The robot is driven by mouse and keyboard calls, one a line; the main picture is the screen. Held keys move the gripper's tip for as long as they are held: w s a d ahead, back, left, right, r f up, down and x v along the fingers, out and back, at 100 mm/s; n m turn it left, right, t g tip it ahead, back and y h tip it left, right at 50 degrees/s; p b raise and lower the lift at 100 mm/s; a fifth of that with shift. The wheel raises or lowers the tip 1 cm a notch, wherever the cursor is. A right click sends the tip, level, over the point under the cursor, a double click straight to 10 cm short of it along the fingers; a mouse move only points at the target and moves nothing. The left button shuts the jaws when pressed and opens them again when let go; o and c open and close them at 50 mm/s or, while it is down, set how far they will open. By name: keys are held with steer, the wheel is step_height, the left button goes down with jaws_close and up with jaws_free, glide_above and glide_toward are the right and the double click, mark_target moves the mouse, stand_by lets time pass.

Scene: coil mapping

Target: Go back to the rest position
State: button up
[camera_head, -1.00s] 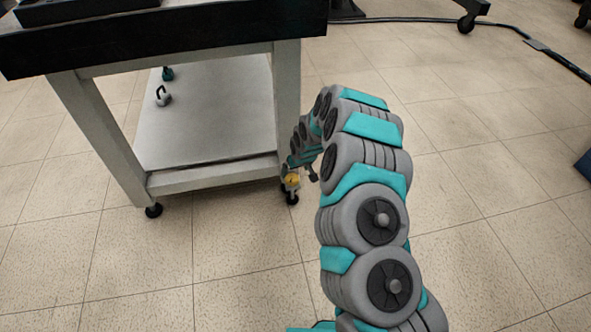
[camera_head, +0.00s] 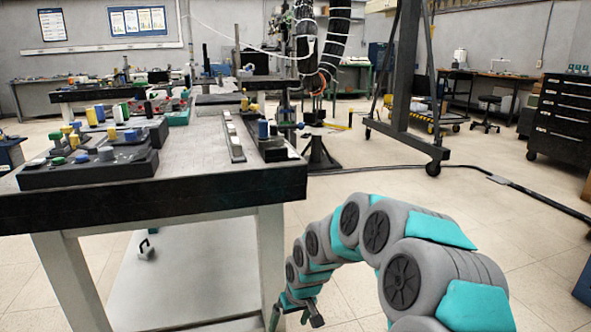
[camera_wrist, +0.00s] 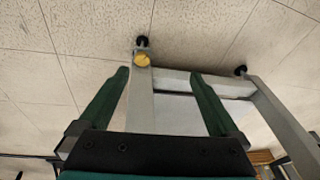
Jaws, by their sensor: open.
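My gripper (camera_head: 296,314) hangs at the end of my grey and teal arm, low beside the right front leg of the workbench (camera_head: 215,192) in the head view. In the wrist view, my gripper (camera_wrist: 160,73) shows two dark green fingers spread wide apart, with nothing between them. A table leg and a lower shelf lie beyond the fingers. A round yellow piece (camera_wrist: 142,60) sits at the leg's end, near a black caster, beyond the fingertips.
The bench top carries dark trays with coloured parts (camera_head: 95,155). A wheeled dark frame (camera_head: 405,90) stands behind on the right. A black cable (camera_head: 490,178) crosses the floor. Tiled floor right of my arm is mostly clear.

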steer(key=s+d+r+m+g, duration=0.1)
steer(key=s+d+r, duration=0.4)
steer(key=s, duration=0.8)
steer(key=s+d+r+m+g+h, duration=0.1)
steer(key=s+d+r, duration=0.4)
steer(key=s, duration=0.7)
steer(key=s+d+r+m+g+h, duration=0.1)
steer(key=s+d+r, duration=0.4)
steer(key=s, duration=0.8)
steer(key=shift+s+d+r+m+g+p, duration=0.3)
steer(key=shift+d+m+g, duration=0.1)
steer(key=shift+d+m, duration=0.4)
